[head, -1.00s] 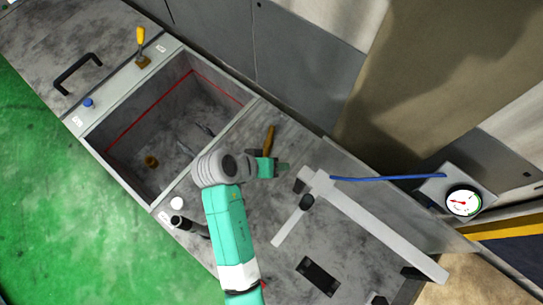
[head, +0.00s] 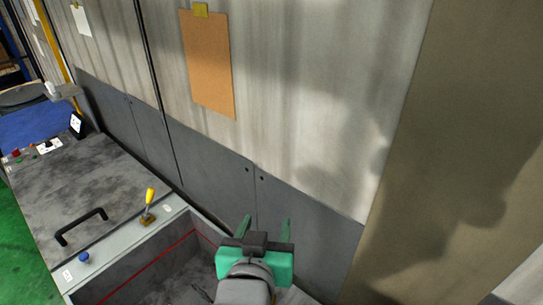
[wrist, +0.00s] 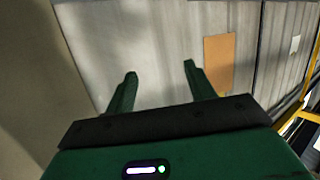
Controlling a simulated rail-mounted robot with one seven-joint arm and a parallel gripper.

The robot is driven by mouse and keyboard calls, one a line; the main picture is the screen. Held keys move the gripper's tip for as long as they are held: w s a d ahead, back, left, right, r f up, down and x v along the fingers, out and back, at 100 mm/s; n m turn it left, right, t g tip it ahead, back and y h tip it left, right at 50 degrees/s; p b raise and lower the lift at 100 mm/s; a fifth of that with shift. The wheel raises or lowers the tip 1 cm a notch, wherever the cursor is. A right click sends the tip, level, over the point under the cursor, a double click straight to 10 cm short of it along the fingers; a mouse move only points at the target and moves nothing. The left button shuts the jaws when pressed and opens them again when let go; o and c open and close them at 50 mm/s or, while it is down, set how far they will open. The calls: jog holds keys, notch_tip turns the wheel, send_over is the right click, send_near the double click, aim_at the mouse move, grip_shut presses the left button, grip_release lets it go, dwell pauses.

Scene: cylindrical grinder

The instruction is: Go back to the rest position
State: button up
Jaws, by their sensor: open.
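My gripper (head: 265,231) is teal with a dark grey mount. In the head view it is raised in front of the grey machine wall, over the right part of the open bin, with its two fingers pointing up and apart. Nothing is between them. In the wrist view my gripper (wrist: 160,82) also shows its two fingers spread and empty, facing the pale wall panels. The fingers appear clear of the wall, though the exact gap is hard to judge.
Below is the open bin (head: 150,268) with a red line inside. A yellow-handled lever (head: 149,197), a blue knob (head: 84,257) and a black handle (head: 81,227) stand to its left. A brown board (head: 208,65) hangs on the wall. The space around the gripper looks free.

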jog(key=s+r+t+y, duration=0.1)
jog(key=s+r+t, duration=0.4)
jog(key=r, duration=0.9)
jog(key=s+d+r+n+t+y, duration=0.1)
jog(key=s+r+t, duration=0.4)
jog(key=s+r, duration=0.4)
notch_tip(320, 180, up, 5)
jog(key=shift+f, duration=0.15)
jog(key=shift+w, duration=0.1)
jog(key=shift+d, duration=0.1)
